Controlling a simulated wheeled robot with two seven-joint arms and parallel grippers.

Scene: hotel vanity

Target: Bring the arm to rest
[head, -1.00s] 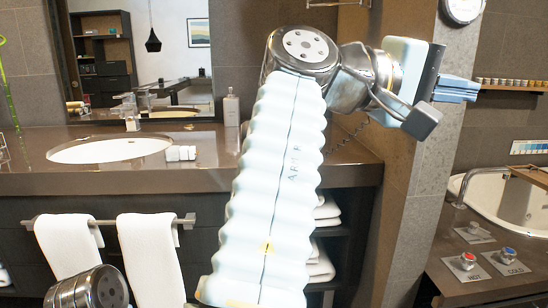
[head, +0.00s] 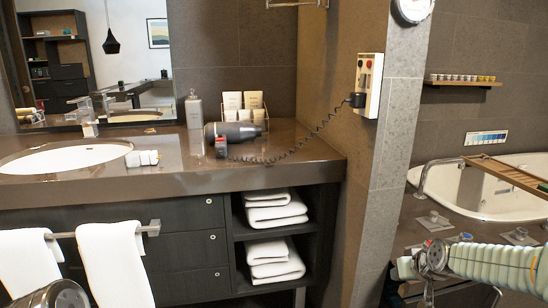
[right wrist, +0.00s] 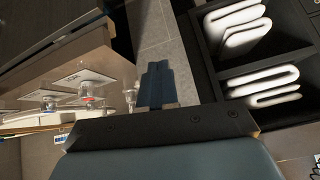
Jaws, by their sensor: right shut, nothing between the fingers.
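My right gripper (right wrist: 156,82) shows in the right wrist view with its blue fingers together and nothing between them. It points at open space over the floor, between the tub surround and the towel shelves. In the head view my right arm is low at the right edge, with its pale sleeve and metal joint beside the tub deck. The fingers are hard to make out there. Of my left arm only a metal joint shows at the bottom left of the head view; its gripper is out of view.
A hair dryer (head: 232,131) lies on the vanity counter (head: 290,150), its coiled cord running to a wall unit (head: 368,85). Folded towels (head: 275,258) fill the shelves. The bathtub (head: 485,195) and tap handles (head: 435,222) are near my right arm.

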